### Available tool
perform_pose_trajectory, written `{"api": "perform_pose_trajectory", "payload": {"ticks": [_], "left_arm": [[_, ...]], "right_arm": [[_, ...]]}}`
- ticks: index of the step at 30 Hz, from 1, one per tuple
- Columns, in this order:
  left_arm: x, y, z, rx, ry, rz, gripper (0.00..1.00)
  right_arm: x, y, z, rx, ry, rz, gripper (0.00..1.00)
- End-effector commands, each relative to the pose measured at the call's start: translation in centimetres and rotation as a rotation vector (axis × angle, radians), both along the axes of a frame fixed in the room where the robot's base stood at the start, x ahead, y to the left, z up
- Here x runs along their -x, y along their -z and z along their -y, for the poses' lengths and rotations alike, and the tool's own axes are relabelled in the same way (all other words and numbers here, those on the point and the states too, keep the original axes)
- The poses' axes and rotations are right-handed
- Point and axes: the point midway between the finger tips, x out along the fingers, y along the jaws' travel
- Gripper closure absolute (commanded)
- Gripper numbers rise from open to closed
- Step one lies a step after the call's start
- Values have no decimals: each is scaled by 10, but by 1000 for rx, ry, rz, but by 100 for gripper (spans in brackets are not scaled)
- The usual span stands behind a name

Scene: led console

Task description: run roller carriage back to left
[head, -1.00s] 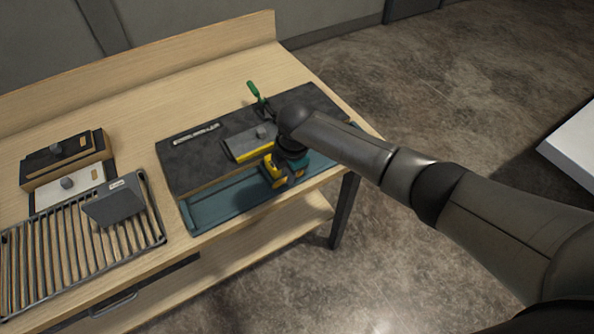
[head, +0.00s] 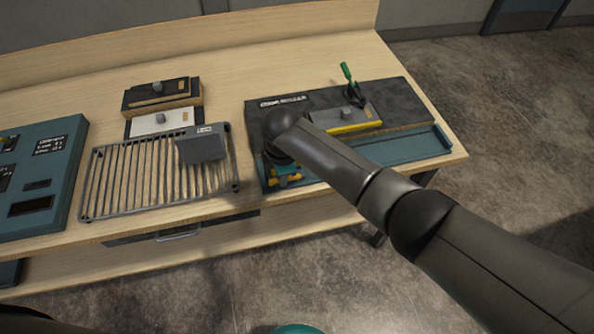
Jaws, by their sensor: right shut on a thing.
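A black device (head: 400,104) with a long teal tray (head: 405,152) along its front edge stands at the right of the bench. My right gripper (head: 284,178) points down at the left end of this tray and is shut on the roller carriage. Small yellow and teal parts show under my wrist. The carriage is mostly hidden, and I cannot clearly tell its parts from my fingers. The tray is empty to the right of the gripper. My left gripper is not in view.
A grey block with a yellow edge (head: 346,118) and a green-handled lever clamp (head: 350,85) sit on the black device. A slatted rack (head: 150,175) with a grey plate (head: 201,147) lies left. A teal console (head: 40,165) stands at far left.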

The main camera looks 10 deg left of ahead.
Motion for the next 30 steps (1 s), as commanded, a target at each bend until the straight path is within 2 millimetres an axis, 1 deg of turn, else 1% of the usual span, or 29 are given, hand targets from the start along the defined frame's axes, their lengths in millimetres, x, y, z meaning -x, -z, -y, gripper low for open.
{"api": "perform_pose_trajectory", "payload": {"ticks": [4, 14, 15, 22, 23, 30], "left_arm": [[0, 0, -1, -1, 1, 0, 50], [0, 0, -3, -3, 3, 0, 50], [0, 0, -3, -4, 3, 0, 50], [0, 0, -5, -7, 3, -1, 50], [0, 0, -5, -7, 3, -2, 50], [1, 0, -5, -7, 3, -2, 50]], "right_arm": [[2, 1, -5, 0, -1, -2, 100], [4, 1, -8, -4, -3, -4, 100], [4, 1, -8, -4, -3, -4, 81], [3, 0, -6, -2, -2, -2, 55], [2, 0, -6, -1, -1, -2, 53], [2, 0, -5, 0, 0, 0, 53]]}}
